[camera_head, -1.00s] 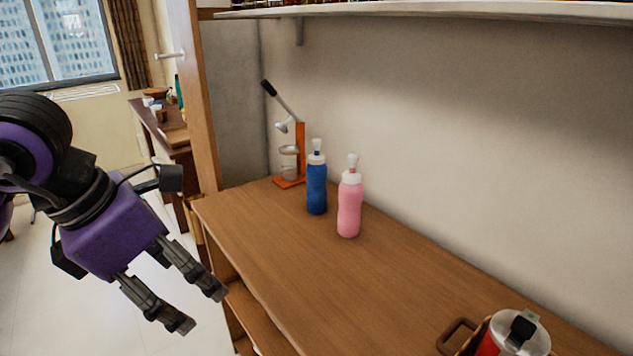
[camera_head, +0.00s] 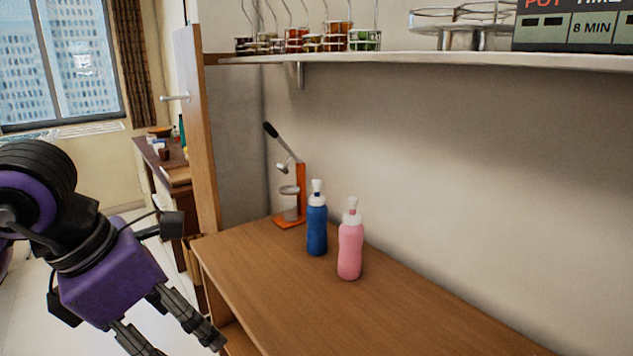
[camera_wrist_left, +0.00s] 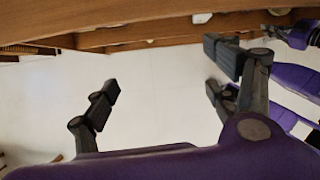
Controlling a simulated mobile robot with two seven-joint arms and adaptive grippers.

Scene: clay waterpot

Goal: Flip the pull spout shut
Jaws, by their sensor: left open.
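Two squeeze bottles stand upright on the wooden counter: a blue bottle (camera_head: 317,230) and a pink bottle (camera_head: 350,250) to its right and nearer. Each has a white cap with a white spout on top; the blue bottle's spout (camera_head: 317,187) and the pink bottle's spout (camera_head: 352,205) both point up. My left gripper (camera_head: 180,345) is open and empty, left of the counter's edge and well apart from the bottles. It also shows open in the left wrist view (camera_wrist_left: 165,85), over pale floor. My right gripper is not in the head view.
The wooden counter (camera_head: 280,290) is clear in front of the bottles. An orange hand press (camera_head: 300,190) stands behind them to the left. A shelf (camera_head: 450,62) with jars (camera_head: 335,37) and a timer sign (camera_head: 575,25) hangs above. A wooden door edge (camera_head: 198,130) rises at the left.

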